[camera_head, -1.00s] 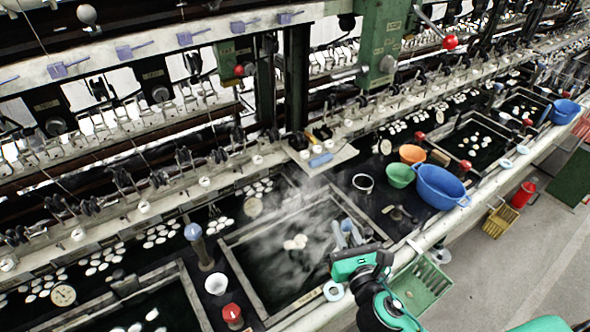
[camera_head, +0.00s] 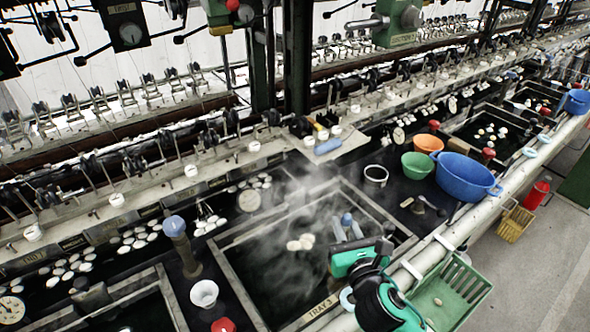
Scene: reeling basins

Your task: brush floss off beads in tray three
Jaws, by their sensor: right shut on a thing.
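Tray three (camera_head: 322,309), marked by its label, is a dark, steaming basin with a grey rim. A few pale beads (camera_head: 300,243) float together near its middle. My right gripper (camera_head: 347,228), on a teal and black wrist, is over the tray's right side, to the right of the beads and apart from them. It is shut on a slim thing with a blue top (camera_head: 346,219) showing between its grey fingers. The rest of that thing is hidden, so I cannot tell whether it is a brush. Loose floss cannot be made out through the steam. My left gripper is not in view.
A blue basin (camera_head: 465,177), a green bowl (camera_head: 417,166) and an orange bowl (camera_head: 429,143) stand on the dark bench beyond the tray. A green slotted basket (camera_head: 445,290) hangs at the right. A blue-topped post (camera_head: 175,228) and white cup (camera_head: 203,293) stand left of the tray.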

